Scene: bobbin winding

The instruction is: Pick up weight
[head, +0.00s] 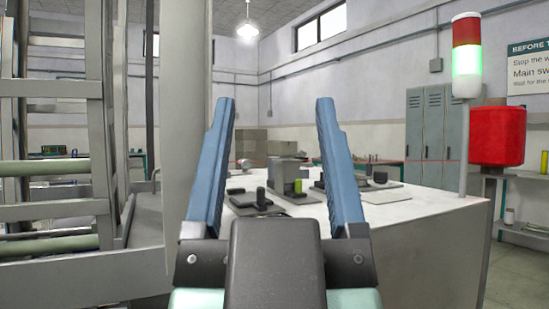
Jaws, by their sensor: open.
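My gripper (273,101) is in the middle of the head view, with its two long blue fingers spread apart and nothing between them. Beyond it is a pale work table (425,205). Several small items stand there, partly framed by the fingers. They include a dark upright piece (260,196) on a dark base, a grey block (287,174), a small yellow-green piece (298,186) and a dark knob-like piece (380,178) on a flat grey plate. I cannot tell which of these, if any, is the weight. My fingers and wrist hide part of the table.
A tall metal frame (97,130) with rollers and a thick grey column (184,75) stand close on the left. Grey lockers (430,130) stand behind.

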